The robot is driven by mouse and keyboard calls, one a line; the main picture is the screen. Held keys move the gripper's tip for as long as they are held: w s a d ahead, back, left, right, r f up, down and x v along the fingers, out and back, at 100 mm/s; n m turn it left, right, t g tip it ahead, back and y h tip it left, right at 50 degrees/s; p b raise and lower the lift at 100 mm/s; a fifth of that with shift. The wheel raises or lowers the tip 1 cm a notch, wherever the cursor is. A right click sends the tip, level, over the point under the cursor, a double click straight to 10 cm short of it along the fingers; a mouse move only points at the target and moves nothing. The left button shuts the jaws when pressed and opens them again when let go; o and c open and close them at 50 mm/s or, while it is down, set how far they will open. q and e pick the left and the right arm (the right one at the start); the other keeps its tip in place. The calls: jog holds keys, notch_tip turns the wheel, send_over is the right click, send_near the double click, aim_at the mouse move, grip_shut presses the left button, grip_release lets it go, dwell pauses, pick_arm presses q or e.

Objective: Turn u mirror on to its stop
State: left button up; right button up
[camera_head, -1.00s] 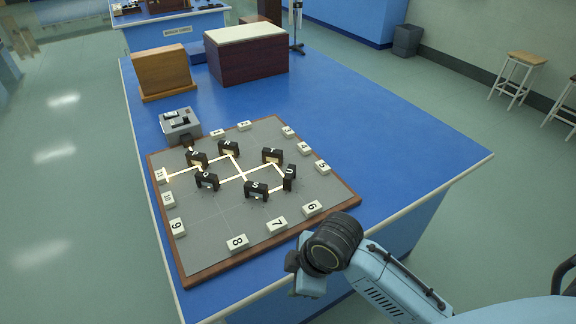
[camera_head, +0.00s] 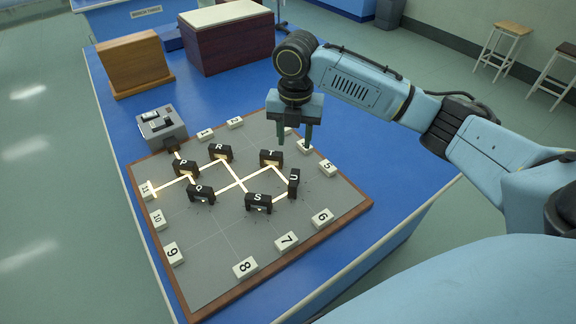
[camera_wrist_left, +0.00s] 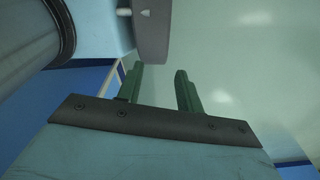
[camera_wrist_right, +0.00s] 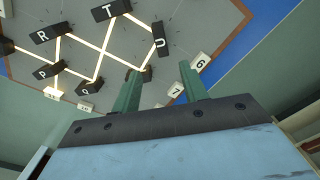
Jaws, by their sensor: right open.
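The u mirror (camera_head: 294,183) is a small black block lettered U at the right of the mirror group on the grey board (camera_head: 225,262). In the right wrist view the u mirror (camera_wrist_right: 158,38) shows just beyond the fingertips. A lit beam path runs between the mirrors and meets the U block. My right gripper (camera_head: 294,142) is open and empty, pointing down above the board's far right part, apart from the u mirror. In the right wrist view its fingers (camera_wrist_right: 160,75) are spread. My left gripper (camera_wrist_left: 160,75) is open and empty, away from the board, over floor.
Mirrors T (camera_head: 271,157) and S (camera_head: 258,203) stand close to the U block. Numbered tiles such as 5 (camera_head: 327,168) and 6 (camera_head: 322,218) line the board edge. A grey lamp box (camera_head: 162,130) stands at the far left corner. The blue bench right of the board is clear.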

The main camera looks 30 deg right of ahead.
aim_at(294, 177)
notch_tip(294, 177, down, 12)
jog(key=shift+f+b, duration=0.1)
jog(key=shift+b, duration=0.6)
jog(key=shift+f, duration=0.45)
pick_arm(q)
jog(key=shift+s+f, duration=0.35)
jog(key=shift+f, duration=0.45)
